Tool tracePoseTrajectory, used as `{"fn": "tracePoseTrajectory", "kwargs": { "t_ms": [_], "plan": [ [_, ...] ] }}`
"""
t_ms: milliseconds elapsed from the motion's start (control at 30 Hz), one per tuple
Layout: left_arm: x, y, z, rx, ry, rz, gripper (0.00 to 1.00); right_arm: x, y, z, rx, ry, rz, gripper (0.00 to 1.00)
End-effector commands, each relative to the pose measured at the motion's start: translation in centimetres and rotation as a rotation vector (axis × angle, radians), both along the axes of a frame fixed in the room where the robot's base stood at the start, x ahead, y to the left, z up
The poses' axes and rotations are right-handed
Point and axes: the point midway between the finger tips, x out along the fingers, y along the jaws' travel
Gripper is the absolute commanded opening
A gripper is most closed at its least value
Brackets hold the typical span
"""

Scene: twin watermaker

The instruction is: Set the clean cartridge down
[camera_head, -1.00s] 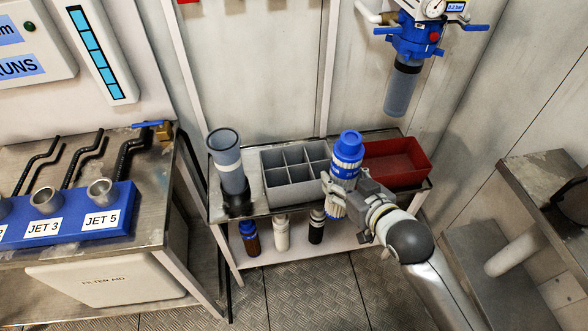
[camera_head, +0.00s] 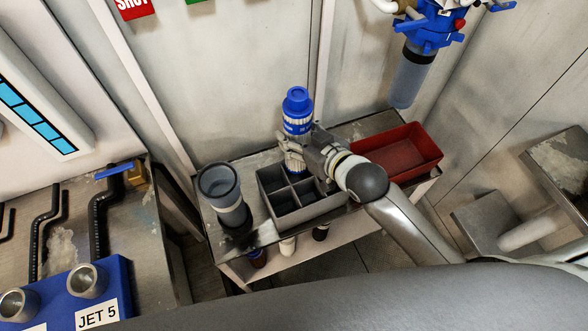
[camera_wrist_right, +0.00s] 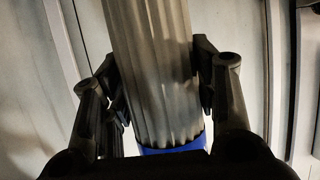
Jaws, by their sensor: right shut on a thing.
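The clean cartridge (camera_head: 297,108) has a blue top and a pale pleated body. My right gripper (camera_head: 299,150) is shut on its pleated body and holds it upright over the back part of the grey divided box (camera_head: 310,213). I cannot tell whether its lower end is inside a compartment or above it. In the right wrist view the pleated body (camera_wrist_right: 155,70) sits between the two dark fingers of the right gripper (camera_wrist_right: 160,80), with a blue band at the lower edge. My left gripper is not in view.
A grey cup-like cylinder (camera_head: 222,190) stands left of the box on the metal table (camera_head: 250,165). A red tray (camera_head: 402,150) is to the right. Bottles (camera_head: 288,245) stand on the shelf below. A blue filter housing (camera_head: 425,40) hangs at the upper right.

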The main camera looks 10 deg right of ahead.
Motion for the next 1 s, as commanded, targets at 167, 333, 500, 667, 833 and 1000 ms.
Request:
{"fn": "tracePoseTrajectory", "kwargs": {
  "t_ms": [167,333,500,667,833,1000],
  "plan": [
    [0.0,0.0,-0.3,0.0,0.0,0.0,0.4,-0.1,0.0,-3.5,0.0,0.003,0.001,0.26],
    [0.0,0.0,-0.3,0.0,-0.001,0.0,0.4,0.0,0.0,-5.0,0.0,0.002,0.0,0.26],
    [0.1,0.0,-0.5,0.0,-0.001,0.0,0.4,-0.1,0.0,-7.4,0.0,0.003,0.0,0.26],
    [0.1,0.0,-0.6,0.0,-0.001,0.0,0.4,-0.1,0.0,-8.3,0.001,-0.001,0.001,0.26],
    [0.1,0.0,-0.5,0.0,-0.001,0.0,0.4,-0.1,0.0,-8.2,0.001,-0.001,0.001,0.26],
    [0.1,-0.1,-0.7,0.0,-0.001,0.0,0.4,-0.1,0.0,-8.6,0.0,0.0,0.001,0.26]
  ]
}}
